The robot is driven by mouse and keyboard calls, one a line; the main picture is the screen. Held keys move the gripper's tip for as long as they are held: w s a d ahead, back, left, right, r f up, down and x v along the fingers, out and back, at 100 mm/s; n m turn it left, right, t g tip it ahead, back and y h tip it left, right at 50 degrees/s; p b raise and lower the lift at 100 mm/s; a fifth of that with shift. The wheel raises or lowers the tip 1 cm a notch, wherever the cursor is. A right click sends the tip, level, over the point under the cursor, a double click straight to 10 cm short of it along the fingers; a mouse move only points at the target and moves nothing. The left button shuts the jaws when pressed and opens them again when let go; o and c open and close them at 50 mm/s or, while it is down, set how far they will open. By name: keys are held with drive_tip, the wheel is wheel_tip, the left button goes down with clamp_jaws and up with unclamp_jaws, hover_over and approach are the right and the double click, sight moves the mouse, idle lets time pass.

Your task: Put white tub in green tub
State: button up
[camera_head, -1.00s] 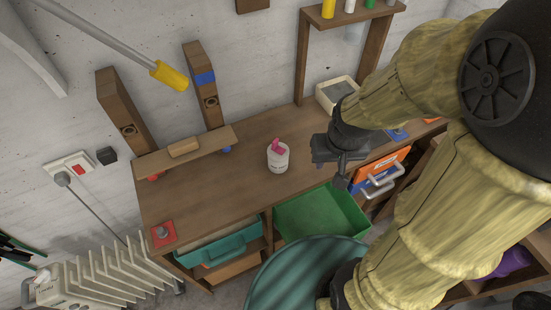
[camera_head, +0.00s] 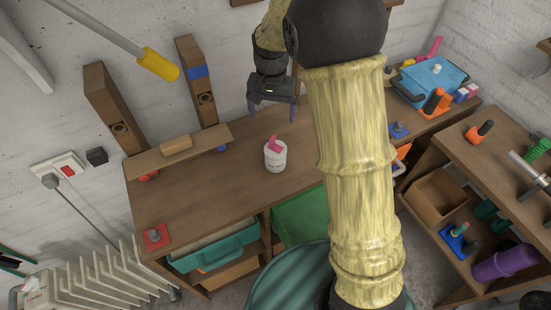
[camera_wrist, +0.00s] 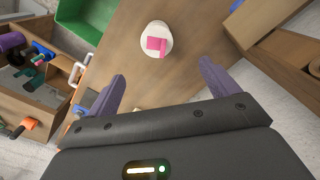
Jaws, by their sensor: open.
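The white tub (camera_head: 275,158) stands upright on the wooden bench, with a pink thing (camera_head: 274,143) sticking out of its top. It also shows in the wrist view (camera_wrist: 154,42), beyond my fingertips. The green tub (camera_head: 302,215) sits at the bench's front edge, lower than the bench top, and my arm hides its right part. A green edge (camera_wrist: 82,24) shows at the upper left of the wrist view. My gripper (camera_head: 271,110) is open and empty, above and behind the white tub, with its fingers apart (camera_wrist: 160,80).
The wooden bench (camera_head: 195,195) is clear around the white tub. A raised shelf (camera_head: 178,151) with a wood block stands at the back left. A teal drawer (camera_head: 213,250) is below the front edge. A blue box (camera_head: 432,78) and side shelves stand at the right.

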sight(276, 147)
idle(0.3)
wheel_tip(276, 147, down, 12)
drive_tip(key=p, duration=0.3)
drive_tip(key=shift+f, duration=0.1)
drive_tip(key=shift+d, duration=0.1)
drive_tip(key=shift+w+d+f+p, duration=0.1)
drive_tip(key=shift+d+f+p, duration=0.1)
drive_tip(key=shift+f+p, duration=0.6)
drive_tip(key=shift+w+d+f+p, duration=0.1)
drive_tip(key=shift+d+f+p, duration=0.15)
drive_tip(key=shift+f, duration=0.9)
drive_tip(key=shift+a+f, duration=0.1)
drive_tip(key=shift+f, duration=0.55)
